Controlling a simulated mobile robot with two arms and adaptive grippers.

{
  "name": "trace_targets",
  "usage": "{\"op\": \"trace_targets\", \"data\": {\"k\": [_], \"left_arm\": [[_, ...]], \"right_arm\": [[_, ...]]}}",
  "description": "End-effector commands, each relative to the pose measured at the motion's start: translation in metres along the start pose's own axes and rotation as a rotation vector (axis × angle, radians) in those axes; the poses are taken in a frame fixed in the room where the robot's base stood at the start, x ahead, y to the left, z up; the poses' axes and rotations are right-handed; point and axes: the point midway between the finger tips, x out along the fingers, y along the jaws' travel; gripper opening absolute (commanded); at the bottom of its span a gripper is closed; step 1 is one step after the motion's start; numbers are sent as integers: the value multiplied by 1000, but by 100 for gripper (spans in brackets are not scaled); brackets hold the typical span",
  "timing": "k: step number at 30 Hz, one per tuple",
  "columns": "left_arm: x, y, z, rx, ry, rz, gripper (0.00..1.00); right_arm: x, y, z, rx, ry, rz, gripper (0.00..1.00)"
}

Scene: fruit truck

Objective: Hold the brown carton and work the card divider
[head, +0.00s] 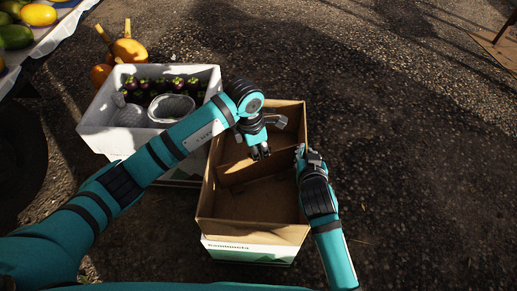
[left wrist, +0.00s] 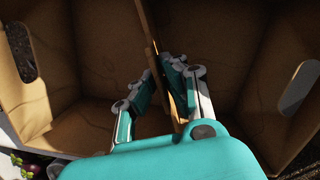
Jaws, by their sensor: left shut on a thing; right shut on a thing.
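My left gripper (head: 261,155) reaches down into the carton and is shut on the divider's top edge. The left wrist view shows the divider (left wrist: 150,40) between the fingers (left wrist: 165,85). My right gripper (head: 300,152) is at the carton's right wall and is shut on that wall; its fingertips are partly hidden. Both compartments look empty.
A white crate (head: 95,116) with dark purple fruit (head: 178,86) and a pale bowl (head: 171,108) stands close to the carton's left. The asphalt ground (head: 420,150) at the right is clear.

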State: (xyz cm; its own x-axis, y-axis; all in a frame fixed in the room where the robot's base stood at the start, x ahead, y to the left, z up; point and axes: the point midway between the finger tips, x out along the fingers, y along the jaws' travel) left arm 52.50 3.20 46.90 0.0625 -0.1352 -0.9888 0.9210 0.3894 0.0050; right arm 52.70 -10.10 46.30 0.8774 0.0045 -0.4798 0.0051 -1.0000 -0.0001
Motion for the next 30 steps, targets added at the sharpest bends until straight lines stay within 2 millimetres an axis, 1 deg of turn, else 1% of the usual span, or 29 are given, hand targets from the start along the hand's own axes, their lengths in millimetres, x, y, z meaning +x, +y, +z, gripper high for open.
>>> {"op": "trace_targets", "data": {"k": [12,13,19,26,30], "left_arm": [[9,0,-2,0,0,0,0],[9,0,-2,0,0,0,7],[9,0,-1,0,0,0,33],[8,0,-1,0,0,0,33],[0,1,-1,0,-1,2,33]], "right_arm": [[0,0,0,-1,0,0,0],[0,0,0,-2,0,0,0],[0,0,0,-1,0,0,0],[0,0,0,-2,0,0,0],[0,0,0,-2,0,0,0]]}}
